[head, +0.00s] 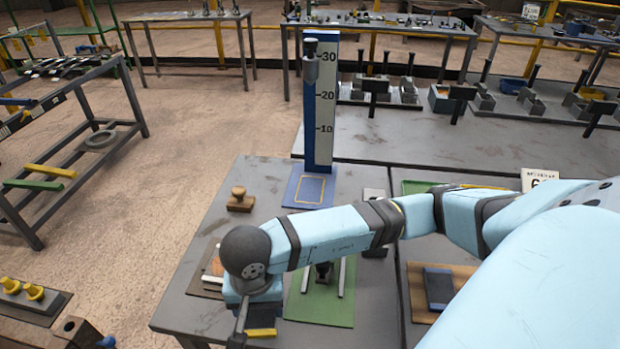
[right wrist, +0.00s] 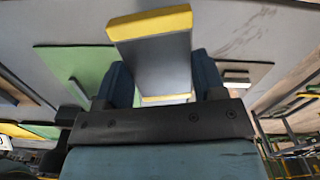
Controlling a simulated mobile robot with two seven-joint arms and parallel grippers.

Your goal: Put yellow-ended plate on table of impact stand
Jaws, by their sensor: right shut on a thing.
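The yellow-ended plate (right wrist: 155,62) is grey with a yellow strip at each end. It is gripped between the two fingers of my right gripper (right wrist: 162,78) in the right wrist view. In the head view, my right gripper (head: 248,336) is low over the table's front, and one yellow end of the plate (head: 262,332) shows beside it. The impact stand (head: 321,120) is a tall blue post with a 10-20-30 scale and a dark weight near the top. Its table, a blue base plate (head: 310,192) with a yellow outline, is bare. My left gripper is not in view.
A green mat (head: 335,308) with a fixture on it lies under my right forearm. A wooden stamp (head: 240,200) stands left of the impact stand's base. A brown board with a dark block (head: 439,288) lies at right. Racks and benches stand behind.

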